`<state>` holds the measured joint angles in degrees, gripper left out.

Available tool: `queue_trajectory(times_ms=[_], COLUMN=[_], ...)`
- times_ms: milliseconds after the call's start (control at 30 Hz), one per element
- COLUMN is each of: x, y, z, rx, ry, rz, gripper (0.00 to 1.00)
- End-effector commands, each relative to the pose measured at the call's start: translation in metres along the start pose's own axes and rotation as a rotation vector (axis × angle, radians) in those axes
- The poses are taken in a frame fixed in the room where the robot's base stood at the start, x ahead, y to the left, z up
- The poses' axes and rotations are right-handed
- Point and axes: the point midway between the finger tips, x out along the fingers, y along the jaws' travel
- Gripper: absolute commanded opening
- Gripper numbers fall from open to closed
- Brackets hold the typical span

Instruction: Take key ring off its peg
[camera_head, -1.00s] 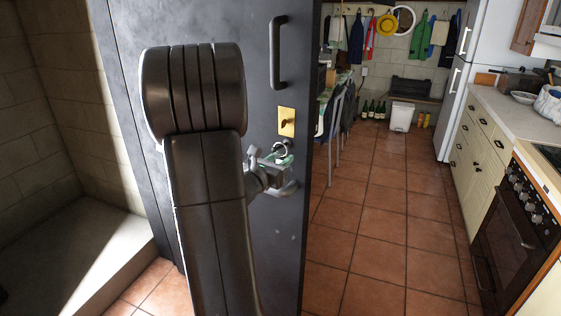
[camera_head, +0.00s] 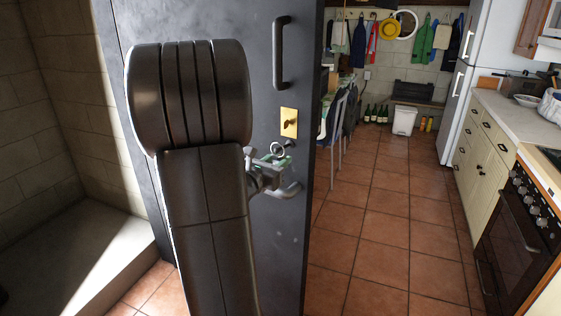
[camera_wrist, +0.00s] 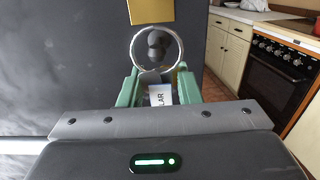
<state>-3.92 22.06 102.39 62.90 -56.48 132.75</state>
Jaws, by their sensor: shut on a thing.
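My gripper (camera_wrist: 158,92) is shut on the key ring's white tag, whose printed letters partly show between the green fingers. The key ring (camera_wrist: 157,30) stands upright above the fingertips as a thin metal loop. The dark round-headed peg (camera_wrist: 157,43) shows inside the loop's outline in the wrist view. I cannot tell whether the loop is still around the peg or only in front of it. In the head view the key ring (camera_head: 277,149) shows just above my gripper (camera_head: 280,163), in front of the dark door. My arm hides part of the door there.
The dark door (camera_head: 285,220) carries a brass lock plate (camera_head: 289,122) above the ring and a bar handle (camera_head: 281,52). To the right is open tiled floor, with a cream counter (camera_head: 485,150) and an oven (camera_head: 515,225). A stone ledge (camera_head: 70,250) lies at left.

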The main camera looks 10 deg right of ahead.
Motion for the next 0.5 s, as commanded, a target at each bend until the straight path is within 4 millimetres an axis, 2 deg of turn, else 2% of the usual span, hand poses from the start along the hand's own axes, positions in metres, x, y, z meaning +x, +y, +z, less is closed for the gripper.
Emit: queue_trajectory(times_ms=[500], x=[-0.029], y=[0.0], z=[0.004], rx=[0.001], ry=[-0.001], rz=[0.0], gripper=[0.14])
